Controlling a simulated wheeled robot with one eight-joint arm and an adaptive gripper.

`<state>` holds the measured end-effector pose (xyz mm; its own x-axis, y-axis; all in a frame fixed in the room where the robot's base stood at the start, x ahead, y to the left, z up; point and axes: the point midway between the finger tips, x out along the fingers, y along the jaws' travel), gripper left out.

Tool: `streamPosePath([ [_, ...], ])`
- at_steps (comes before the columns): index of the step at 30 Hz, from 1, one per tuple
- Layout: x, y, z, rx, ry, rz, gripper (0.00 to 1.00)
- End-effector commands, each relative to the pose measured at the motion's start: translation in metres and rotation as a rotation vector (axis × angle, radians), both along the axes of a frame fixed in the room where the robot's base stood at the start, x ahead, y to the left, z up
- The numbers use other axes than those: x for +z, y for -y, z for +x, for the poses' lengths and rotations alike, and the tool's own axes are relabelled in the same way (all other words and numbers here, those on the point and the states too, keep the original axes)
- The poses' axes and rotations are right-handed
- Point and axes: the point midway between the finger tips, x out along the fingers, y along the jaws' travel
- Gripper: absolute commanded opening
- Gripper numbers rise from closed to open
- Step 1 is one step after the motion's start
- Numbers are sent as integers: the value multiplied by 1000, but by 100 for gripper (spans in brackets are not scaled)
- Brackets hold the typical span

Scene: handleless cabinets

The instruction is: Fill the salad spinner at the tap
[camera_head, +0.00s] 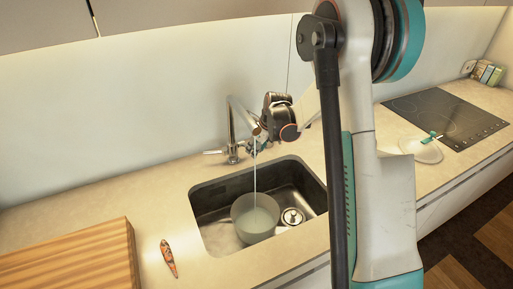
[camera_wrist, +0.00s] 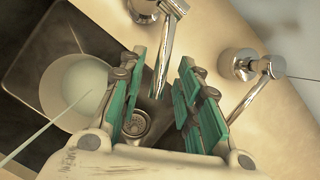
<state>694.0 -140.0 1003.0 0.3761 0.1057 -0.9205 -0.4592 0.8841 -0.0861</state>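The salad spinner bowl (camera_head: 256,216), pale and round, stands upright in the sink (camera_head: 213,236). A thin stream of water falls from the tap (camera_head: 232,128) into it, and pale water shows inside. The bowl also shows at the left of the wrist view (camera_wrist: 60,85). My gripper (camera_wrist: 163,85) is open, its teal fingers apart with nothing held between them. It is near the tap; chrome tap parts show just beyond and to the right of the fingers. Whether a finger touches the tap cannot be told.
A wooden board (camera_head: 75,262) and a small patterned object (camera_head: 168,258) lie left of the sink. A pale lid with a teal part (camera_head: 422,150) lies on the right counter beside the black hob (camera_head: 450,117). The drain (camera_head: 292,216) is beside the bowl.

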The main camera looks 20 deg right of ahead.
Motion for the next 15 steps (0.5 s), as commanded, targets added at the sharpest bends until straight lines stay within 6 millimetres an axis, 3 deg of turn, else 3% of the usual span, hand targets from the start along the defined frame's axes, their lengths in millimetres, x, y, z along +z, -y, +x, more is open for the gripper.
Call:
streamPosePath([
  [1, 0, 0, 0, 0, 0, 0, 16],
  [3, 0, 0, 0, 0, 0, 0, 1],
  [15, -8, 0, -2, -1, 65, 1, 0],
])
